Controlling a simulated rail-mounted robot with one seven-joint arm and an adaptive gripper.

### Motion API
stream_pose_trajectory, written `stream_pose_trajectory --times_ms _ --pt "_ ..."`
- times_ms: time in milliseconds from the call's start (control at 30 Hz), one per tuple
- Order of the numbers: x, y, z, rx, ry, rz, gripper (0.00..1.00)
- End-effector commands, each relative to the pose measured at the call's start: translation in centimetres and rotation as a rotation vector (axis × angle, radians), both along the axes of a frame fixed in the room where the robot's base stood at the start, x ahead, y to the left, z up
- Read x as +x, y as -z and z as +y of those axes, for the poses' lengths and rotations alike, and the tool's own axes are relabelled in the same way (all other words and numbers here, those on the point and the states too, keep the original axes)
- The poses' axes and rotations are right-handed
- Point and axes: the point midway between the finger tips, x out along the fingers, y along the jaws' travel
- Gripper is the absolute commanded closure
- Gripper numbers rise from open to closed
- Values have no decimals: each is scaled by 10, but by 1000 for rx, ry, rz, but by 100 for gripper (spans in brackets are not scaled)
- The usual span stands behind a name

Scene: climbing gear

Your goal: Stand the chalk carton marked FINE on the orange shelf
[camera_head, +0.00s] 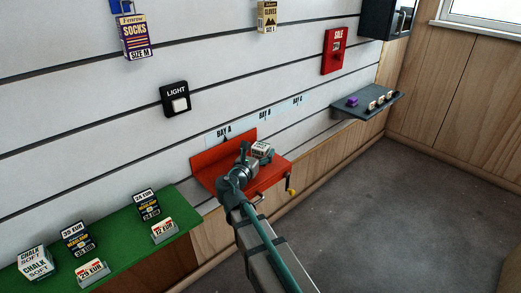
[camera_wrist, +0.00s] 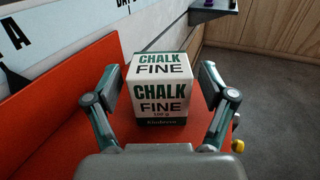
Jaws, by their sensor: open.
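The FINE chalk carton (camera_wrist: 158,100) is a white box with dark green lettering, standing upright on the orange shelf (camera_wrist: 62,92) in the wrist view. My gripper (camera_wrist: 160,92) is open, with one finger on each side of the carton and visible gaps to it. In the head view the carton (camera_head: 262,149) sits beyond my gripper (camera_head: 250,155), on the orange shelf (camera_head: 212,160) below the BAY A label. My gripper and arm hide part of the shelf there. The carton's underside is hidden in both views.
A green counter (camera_head: 110,245) at the left holds a CHALK SOFT carton (camera_head: 36,262), dark boxes and price signs. A dark grey shelf (camera_head: 366,105) with small items is to the right. A yellow-ended lever (camera_head: 290,184) is at the orange shelf's front. The floor is clear.

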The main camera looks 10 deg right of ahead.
Motion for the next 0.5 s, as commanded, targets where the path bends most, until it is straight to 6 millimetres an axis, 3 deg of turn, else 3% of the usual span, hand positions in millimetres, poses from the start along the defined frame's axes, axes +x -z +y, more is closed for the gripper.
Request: stream_pose_trajectory --times_ms 500 --pt "-76 -2 54 -1 -2 1 17"
